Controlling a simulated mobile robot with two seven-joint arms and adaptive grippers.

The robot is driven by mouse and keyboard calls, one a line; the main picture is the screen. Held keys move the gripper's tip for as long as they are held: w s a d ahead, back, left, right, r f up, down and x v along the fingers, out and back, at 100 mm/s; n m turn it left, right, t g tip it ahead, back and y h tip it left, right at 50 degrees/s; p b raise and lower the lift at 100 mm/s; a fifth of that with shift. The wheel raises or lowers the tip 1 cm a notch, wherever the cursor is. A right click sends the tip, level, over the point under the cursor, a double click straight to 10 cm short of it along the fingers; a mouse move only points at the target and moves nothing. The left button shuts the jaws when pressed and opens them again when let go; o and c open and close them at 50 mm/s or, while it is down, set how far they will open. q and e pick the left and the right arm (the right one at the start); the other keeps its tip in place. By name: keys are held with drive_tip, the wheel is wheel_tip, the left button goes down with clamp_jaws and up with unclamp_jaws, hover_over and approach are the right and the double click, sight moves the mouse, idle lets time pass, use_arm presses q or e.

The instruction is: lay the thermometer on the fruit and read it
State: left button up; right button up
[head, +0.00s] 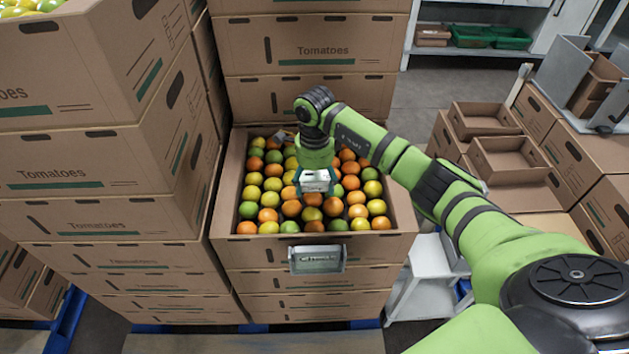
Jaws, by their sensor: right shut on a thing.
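The fruit (292,208), tomatoes in yellow, orange and green, fills an open cardboard box (229,185) on top of the middle stack. My right gripper (315,188) points down over the middle of the fruit. It is shut on a small whitish thing (316,180), which I take to be the thermometer. No reading can be made out on it. I cannot tell whether it touches the fruit. The gripper and arm hide some fruit. My left gripper is not in view.
A grey framed holder (317,260) hangs on the box's front. A small grey thing (285,137) lies at its back left. Tall carton stacks (95,180) stand left and behind. A white step stool (425,277) and smaller boxes (507,157) stand right.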

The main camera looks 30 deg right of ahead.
drive_tip(key=shift+f, duration=0.75)
drive_tip(key=shift+w+f, duration=0.1)
drive_tip(key=shift+f, duration=0.15)
drive_tip(key=o, duration=1.2)
